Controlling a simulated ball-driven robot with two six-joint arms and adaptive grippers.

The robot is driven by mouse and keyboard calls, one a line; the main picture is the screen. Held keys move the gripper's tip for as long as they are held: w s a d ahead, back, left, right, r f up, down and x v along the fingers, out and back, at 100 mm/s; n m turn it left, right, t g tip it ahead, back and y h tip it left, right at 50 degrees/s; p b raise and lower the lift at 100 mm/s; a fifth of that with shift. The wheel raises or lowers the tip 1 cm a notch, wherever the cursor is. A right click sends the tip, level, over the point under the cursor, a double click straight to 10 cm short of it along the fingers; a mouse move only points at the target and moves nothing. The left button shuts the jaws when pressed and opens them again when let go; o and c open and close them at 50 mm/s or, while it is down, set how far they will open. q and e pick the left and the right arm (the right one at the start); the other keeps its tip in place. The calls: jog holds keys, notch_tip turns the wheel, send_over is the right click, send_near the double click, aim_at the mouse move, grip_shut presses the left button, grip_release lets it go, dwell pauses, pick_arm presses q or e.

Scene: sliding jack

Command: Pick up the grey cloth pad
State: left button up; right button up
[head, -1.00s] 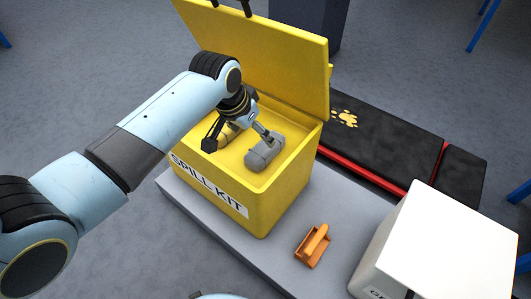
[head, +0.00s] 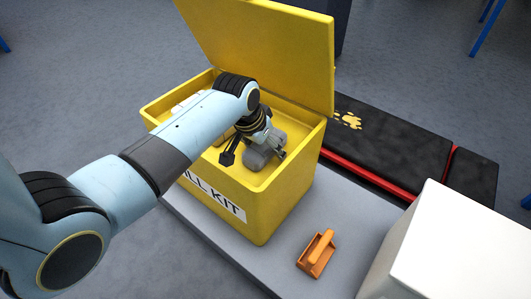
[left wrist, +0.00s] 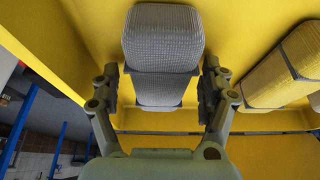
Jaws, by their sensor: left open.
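The grey cloth pad (head: 262,155) lies inside the yellow spill kit box (head: 262,228), near its right end. It also shows in the left wrist view (left wrist: 163,38) as a ribbed, rounded block. My left gripper (head: 256,156) is inside the box at the pad, with its fingers spread to either side. In the left wrist view the open fingers (left wrist: 160,88) stand on both sides of the pad's near part, with gaps visible. My arm hides part of the box and its label. My right gripper is not in view.
The box's lid (head: 265,50) stands open at the back. An orange handled object (head: 317,253) sits on the grey platform (head: 215,232). A white box (head: 445,245) stands right, a black mat (head: 400,140) behind.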

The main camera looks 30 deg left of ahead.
pick_arm(q)
jog(key=shift+w, duration=0.1)
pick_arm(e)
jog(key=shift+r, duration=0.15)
pick_arm(q)
jog(key=c, duration=1.3)
jog(key=shift+o, duration=0.2)
jog(key=shift+r+p, duration=0.35)
jog(key=shift+r, duration=0.1)
notch_tip(320, 180, up, 8)
jog(key=p, duration=0.4)
jog(key=shift+f, duration=0.15)
jog(key=shift+r+p, duration=0.55)
jog(key=shift+r, duration=0.15)
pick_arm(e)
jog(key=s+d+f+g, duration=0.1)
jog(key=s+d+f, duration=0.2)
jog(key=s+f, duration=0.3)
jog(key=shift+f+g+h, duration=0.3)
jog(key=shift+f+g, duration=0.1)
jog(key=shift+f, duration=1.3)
